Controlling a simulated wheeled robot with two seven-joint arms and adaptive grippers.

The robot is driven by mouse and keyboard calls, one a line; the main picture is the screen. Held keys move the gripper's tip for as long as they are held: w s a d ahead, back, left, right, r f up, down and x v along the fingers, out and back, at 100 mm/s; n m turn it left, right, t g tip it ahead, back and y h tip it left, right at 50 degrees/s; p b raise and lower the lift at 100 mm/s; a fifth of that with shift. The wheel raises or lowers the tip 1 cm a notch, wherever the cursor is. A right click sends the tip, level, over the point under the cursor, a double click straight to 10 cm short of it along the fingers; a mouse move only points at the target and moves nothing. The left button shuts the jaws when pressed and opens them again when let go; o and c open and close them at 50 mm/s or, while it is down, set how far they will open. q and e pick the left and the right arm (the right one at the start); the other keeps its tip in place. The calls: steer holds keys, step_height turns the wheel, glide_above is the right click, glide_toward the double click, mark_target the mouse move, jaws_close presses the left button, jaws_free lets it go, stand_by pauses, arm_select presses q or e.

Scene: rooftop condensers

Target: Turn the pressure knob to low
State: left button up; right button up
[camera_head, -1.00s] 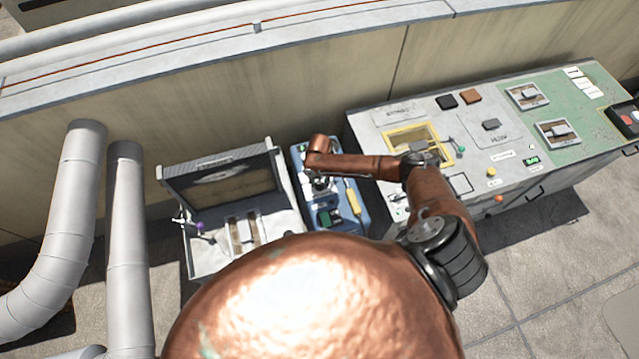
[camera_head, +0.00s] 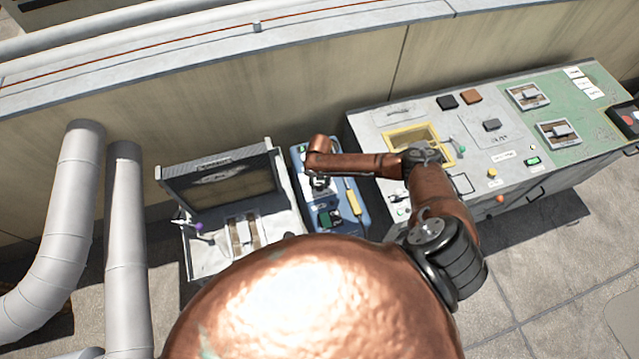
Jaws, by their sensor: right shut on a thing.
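My copper right arm reaches in from the right, and its wrist bends down over a narrow blue control box. The right gripper (camera_head: 319,184) is small and dark in view, low over the upper part of the blue box (camera_head: 352,222). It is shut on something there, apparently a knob. The pressure knob itself is hidden by the gripper and wrist, so its setting cannot be read. My left gripper is not in view.
The blue box also carries a yellow handle (camera_head: 353,202) and a dark green-lit switch (camera_head: 327,218). A white panel with a dark screen (camera_head: 222,188) stands close on the left. A long grey-green console (camera_head: 480,130) stands on the right. Thick pipes (camera_head: 75,200) rise at far left.

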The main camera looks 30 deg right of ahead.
mark_target(320, 185)
steer(key=o, duration=1.2)
steer(key=shift+c, duration=0.2)
step_height(320, 185, up, 12)
steer(key=shift+s, duration=0.1)
